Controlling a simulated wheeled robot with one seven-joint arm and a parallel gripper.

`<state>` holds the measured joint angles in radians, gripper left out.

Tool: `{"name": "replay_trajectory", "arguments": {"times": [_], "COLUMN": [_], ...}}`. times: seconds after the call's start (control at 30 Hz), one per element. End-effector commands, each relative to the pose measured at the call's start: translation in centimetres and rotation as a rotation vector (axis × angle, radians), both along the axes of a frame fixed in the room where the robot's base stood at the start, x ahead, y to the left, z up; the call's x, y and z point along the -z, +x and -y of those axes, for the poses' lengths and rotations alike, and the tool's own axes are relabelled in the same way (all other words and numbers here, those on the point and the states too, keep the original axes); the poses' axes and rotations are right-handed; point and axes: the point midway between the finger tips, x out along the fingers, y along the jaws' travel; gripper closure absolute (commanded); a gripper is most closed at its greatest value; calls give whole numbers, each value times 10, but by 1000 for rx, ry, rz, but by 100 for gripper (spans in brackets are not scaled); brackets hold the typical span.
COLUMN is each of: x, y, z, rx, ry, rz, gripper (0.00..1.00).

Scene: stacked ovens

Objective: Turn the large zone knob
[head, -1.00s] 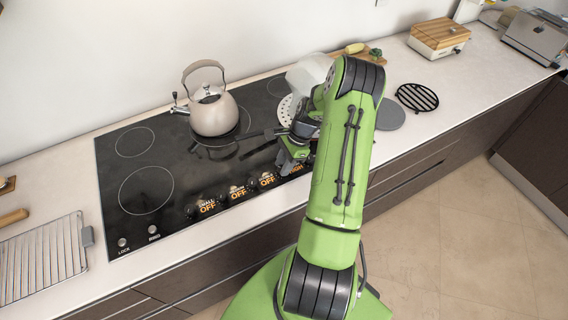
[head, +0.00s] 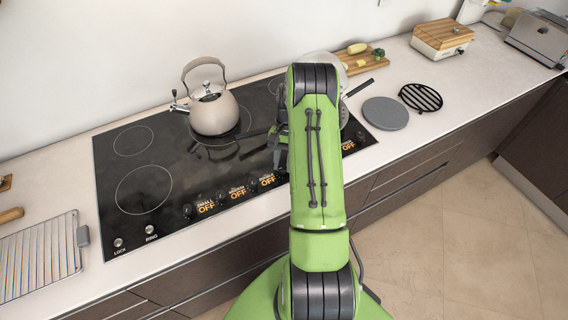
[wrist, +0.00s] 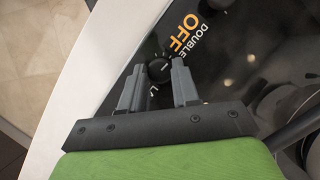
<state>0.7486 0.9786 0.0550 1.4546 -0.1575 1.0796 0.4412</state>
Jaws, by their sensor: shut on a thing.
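In the wrist view the large zone knob (wrist: 160,68) is a small black round knob with a light mark. It sits beyond the orange "DOUBLE OFF" label, with a letter "L" showing beside it. My gripper (wrist: 158,72) is shut on this knob, with one grey finger on each side. The fingers hide most of the knob's own label. In the head view my green arm covers this knob and most of the gripper.
The black cooktop (head: 120,225) has several other knobs along its front, with labels reading OFF. A kettle (head: 213,112) stands behind. A grey round plate (head: 385,113) and a black trivet (head: 420,97) lie right. A wire rack (head: 40,255) lies left.

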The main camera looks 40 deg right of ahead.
Motion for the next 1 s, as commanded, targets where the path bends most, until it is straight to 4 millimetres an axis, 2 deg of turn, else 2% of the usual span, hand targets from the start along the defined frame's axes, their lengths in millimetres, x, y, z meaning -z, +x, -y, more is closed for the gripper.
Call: {"name": "replay_trajectory", "arguments": {"times": [1.0], "x": [0], "y": [5], "z": [-7], "rx": [-932], "ry": [-4], "rz": [2], "gripper": [100]}}
